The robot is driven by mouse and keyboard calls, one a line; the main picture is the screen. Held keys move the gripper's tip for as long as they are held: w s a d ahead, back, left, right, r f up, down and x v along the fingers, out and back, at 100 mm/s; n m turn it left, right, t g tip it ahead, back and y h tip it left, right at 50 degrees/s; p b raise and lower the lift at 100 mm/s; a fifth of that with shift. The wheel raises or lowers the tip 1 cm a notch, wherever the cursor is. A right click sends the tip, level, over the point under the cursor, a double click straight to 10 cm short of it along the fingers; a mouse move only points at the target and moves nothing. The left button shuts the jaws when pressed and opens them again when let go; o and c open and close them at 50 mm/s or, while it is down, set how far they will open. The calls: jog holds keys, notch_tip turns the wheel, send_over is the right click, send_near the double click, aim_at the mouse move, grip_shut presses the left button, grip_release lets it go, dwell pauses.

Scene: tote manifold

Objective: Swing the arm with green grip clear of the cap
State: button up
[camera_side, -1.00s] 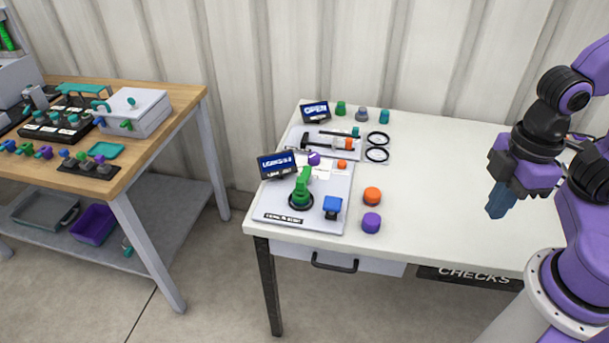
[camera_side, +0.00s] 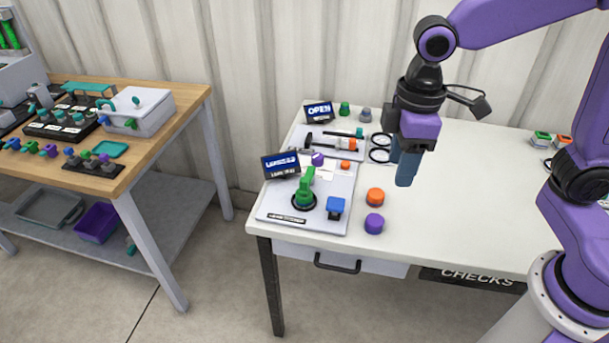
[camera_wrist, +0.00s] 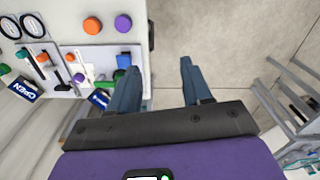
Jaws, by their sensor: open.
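The green grip (camera_side: 306,186) stands on a round black base on the near light-grey panel (camera_side: 272,208). It partly shows beside the left finger in the wrist view (camera_wrist: 118,75). A purple cap (camera_side: 317,159) and an orange cap (camera_side: 346,165) sit behind it on the panel; I cannot tell which cap the arm covers. A blue block (camera_side: 335,207) is to its right. My gripper (camera_side: 406,172) is open and empty, above the table to the right of the panel, well apart from the green grip. Its two fingers are spread in the wrist view (camera_wrist: 158,78).
Loose orange (camera_side: 375,197) and purple (camera_side: 374,223) knobs stand right of the panel. A second panel with a black bar (camera_side: 322,135) and an OPEN sign (camera_side: 319,111) is farther back. The table's right side is largely clear.

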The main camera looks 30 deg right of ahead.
jog(key=w+a+m, duration=0.1)
jog(key=w+a, duration=0.3)
jog(key=w, duration=0.9)
jog(key=m, duration=0.1)
send_over(305, 179)
notch_tip(305, 179, down, 2)
jog(key=f, duration=0.1)
notch_tip(305, 179, down, 17)
jog(key=shift+a+r, duration=0.1)
grip_shut()
